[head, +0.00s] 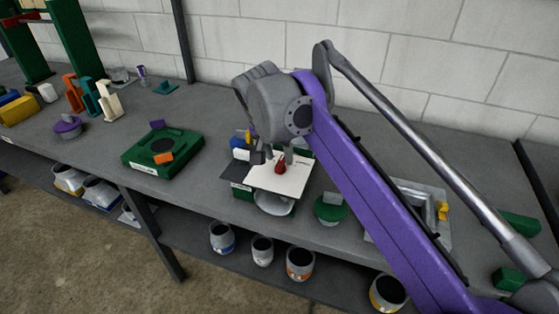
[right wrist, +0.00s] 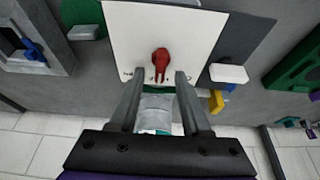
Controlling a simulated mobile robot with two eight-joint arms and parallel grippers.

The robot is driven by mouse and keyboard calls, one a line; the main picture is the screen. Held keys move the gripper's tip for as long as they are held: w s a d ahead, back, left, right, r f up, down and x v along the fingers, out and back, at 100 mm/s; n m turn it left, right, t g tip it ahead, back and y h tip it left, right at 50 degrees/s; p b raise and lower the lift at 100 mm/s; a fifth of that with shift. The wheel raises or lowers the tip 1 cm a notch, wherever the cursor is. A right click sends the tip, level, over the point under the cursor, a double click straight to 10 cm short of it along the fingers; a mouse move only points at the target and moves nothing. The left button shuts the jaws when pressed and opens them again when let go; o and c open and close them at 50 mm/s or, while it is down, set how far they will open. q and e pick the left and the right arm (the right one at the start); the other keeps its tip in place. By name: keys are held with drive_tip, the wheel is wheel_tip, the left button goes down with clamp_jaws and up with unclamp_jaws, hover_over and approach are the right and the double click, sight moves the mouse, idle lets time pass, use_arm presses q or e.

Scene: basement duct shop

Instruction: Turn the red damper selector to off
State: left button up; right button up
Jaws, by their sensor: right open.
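The red damper selector (head: 281,167) is a small red knob on a white panel (head: 262,178) on the bench. In the right wrist view the red selector (right wrist: 161,58) has its narrow end toward my gripper. Small dark marks line the panel's near edge in that view, partly hidden by my fingers and too small to read. My right gripper (head: 273,156) is open, with its fingertips close to the panel. In the right wrist view the gripper (right wrist: 157,79) has one finger on each side of the selector's narrow end, with gaps. My left gripper is not in view.
A green box (head: 135,157) with a dark disc stands left of the panel. A round green piece (head: 331,209) and a metal frame (head: 442,190) lie to the right. Several cans, such as one with a blue band (head: 222,238), stand on the lower shelf. A block wall runs behind.

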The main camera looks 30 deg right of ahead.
drive_tip(key=shift+x, duration=1.1)
clamp_jaws()
